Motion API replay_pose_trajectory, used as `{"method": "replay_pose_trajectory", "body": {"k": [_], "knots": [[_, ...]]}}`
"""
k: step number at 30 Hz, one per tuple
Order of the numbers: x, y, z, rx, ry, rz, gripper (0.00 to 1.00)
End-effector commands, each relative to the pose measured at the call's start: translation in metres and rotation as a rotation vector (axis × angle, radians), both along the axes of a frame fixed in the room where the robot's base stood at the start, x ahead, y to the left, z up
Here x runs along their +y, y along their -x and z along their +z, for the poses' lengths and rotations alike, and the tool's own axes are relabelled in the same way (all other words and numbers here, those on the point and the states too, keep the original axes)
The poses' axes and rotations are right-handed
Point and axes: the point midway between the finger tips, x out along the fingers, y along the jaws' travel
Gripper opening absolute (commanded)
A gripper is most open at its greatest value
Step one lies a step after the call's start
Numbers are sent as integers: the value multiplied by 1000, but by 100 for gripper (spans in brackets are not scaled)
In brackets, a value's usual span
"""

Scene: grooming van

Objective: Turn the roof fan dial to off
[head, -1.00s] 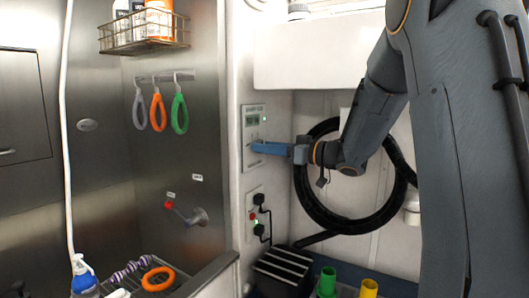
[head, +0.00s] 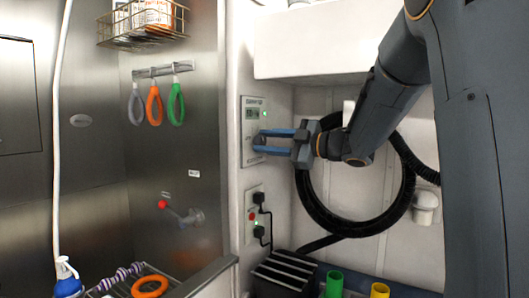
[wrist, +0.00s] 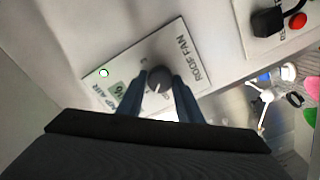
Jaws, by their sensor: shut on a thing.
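The roof fan dial (wrist: 158,80) is a dark round knob on a white wall panel (wrist: 110,75) lettered "ROOF FAN" in the wrist view. A pale mark shows on the knob's face; I cannot tell which setting it points at. My gripper (wrist: 158,92) has its two blue fingers on either side of the knob and is shut on it. A small display (head: 252,114) and a green light show higher on the panel.
Below the panel is an outlet plate (head: 255,216) with black plugs and a red button. A black coiled hose (head: 305,215) hangs on the wall behind my arm. A white cabinet (head: 315,45) overhangs above. A steel tub wall with hanging loops (head: 154,105) stands left.

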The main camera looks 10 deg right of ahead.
Motion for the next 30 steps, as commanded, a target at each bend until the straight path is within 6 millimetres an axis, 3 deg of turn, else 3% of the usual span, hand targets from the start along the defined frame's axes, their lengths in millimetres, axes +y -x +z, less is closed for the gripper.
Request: {"method": "replay_pose_trajectory", "body": {"k": [15, 30], "knots": [[0, 0, -4, -326, 325, 0, 10], [0, 1, -3, -469, 471, 2, 10]]}}
